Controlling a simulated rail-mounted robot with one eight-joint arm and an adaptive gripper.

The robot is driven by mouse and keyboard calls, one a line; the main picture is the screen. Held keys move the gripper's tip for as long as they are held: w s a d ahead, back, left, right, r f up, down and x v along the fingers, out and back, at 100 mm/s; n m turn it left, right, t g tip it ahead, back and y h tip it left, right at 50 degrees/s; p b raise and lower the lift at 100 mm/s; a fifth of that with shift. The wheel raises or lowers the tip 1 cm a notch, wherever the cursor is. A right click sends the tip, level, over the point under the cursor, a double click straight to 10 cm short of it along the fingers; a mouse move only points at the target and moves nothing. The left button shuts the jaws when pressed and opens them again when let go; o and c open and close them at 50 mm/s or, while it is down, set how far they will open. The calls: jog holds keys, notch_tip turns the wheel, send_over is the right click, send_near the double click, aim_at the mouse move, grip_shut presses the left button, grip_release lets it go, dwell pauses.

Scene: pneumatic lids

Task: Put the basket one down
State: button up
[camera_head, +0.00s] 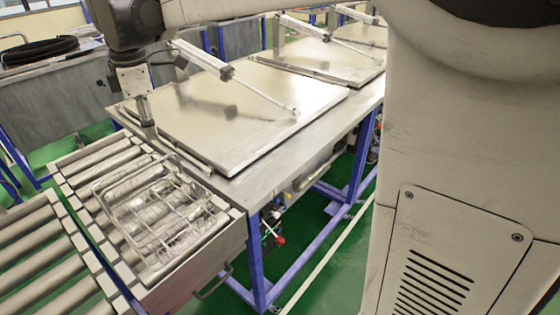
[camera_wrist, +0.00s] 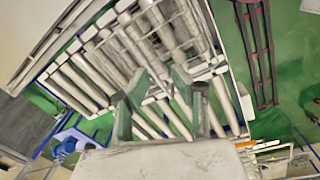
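A wire basket (camera_head: 160,212) is over the rollers of the conveyor beside the table. Whether it rests fully on the rollers or hangs slightly above them is hard to tell. In the wrist view the basket's wires (camera_wrist: 172,28) show beyond my gripper (camera_wrist: 161,88). Its greenish fingers lean in towards the basket's near edge. The gap between the fingertips is too blurred to show whether they hold the rim.
The roller conveyor (camera_head: 60,262) continues at the lower left, with a black handle (camera_head: 212,284) on the near box end. A steel table (camera_head: 232,185) with flat lids (camera_head: 235,110) and pneumatic cylinders (camera_head: 245,80) stands to the right. Green floor is open below.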

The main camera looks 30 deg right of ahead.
jog(key=s+d+f+m+t, duration=0.2)
jog(key=s+d+f+m, duration=0.1)
jog(key=s, duration=0.5)
jog(key=s+d+f+m+t, duration=0.2)
jog(key=s+d+f+m, duration=0.1)
jog(key=s+d+m, duration=0.3)
jog(key=s+d+f+m+t, duration=0.2)
jog(key=s+d+f+m, duration=0.2)
jog(key=s+m, duration=0.4)
jog(key=shift+s+d, duration=0.3)
jog(key=shift+s, duration=0.75)
notch_tip(320, 180, down, 5)
jog(key=b, duration=0.5)
jog(key=shift+f+b, duration=0.2)
jog(key=shift+b, duration=0.1)
